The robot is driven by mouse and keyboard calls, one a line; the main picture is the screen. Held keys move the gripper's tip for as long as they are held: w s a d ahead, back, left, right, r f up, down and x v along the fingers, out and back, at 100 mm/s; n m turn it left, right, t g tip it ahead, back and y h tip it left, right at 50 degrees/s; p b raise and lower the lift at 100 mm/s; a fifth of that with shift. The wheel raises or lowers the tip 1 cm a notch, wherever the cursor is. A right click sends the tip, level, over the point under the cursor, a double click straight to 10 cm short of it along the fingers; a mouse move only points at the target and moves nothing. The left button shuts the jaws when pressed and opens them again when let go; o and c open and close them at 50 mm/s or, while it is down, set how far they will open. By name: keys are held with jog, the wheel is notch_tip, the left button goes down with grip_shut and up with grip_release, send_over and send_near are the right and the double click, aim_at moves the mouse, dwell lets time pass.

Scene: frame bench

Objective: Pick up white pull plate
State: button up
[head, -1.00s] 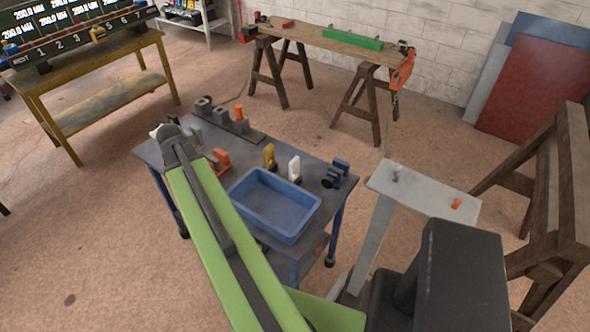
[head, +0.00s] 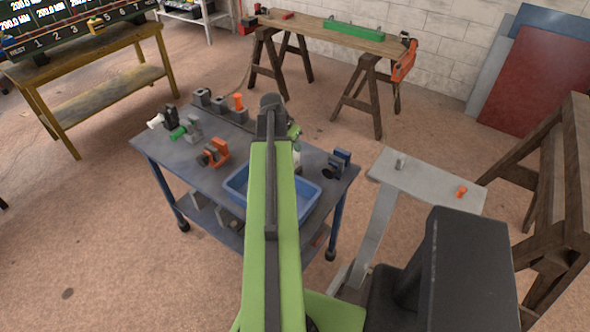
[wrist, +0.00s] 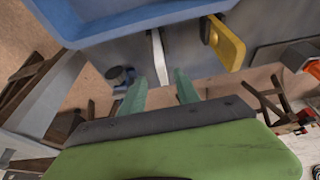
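The white pull plate (wrist: 158,58) stands on the blue-grey cart top, beside the blue tray. In the wrist view it appears as a narrow upright strip. Its lower end shows between my fingertips, with space on both sides; I cannot tell how near it is in depth. My gripper (wrist: 160,80) is open, its two green fingers apart and empty. In the head view my arm hides much of this spot; part of the white plate (head: 297,158) shows just right of the arm.
A yellow pull plate (wrist: 227,42) stands close to the right of the white one in the wrist view. The blue tray (head: 308,200) lies in front. A blue-and-black clamp-like part (head: 338,163) is on the right. An orange part (head: 215,152) and several others stand on the left.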

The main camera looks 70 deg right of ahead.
aim_at(297, 159)
jog(key=b+x, duration=0.4)
jog(key=x, duration=0.2)
jog(key=shift+f, duration=0.15)
jog(key=b+x, duration=0.5)
jog(key=shift+w+a+f, duration=0.2)
jog(key=shift+a, duration=0.05)
jog(key=shift+r, duration=0.15)
grip_shut()
dwell(0.7)
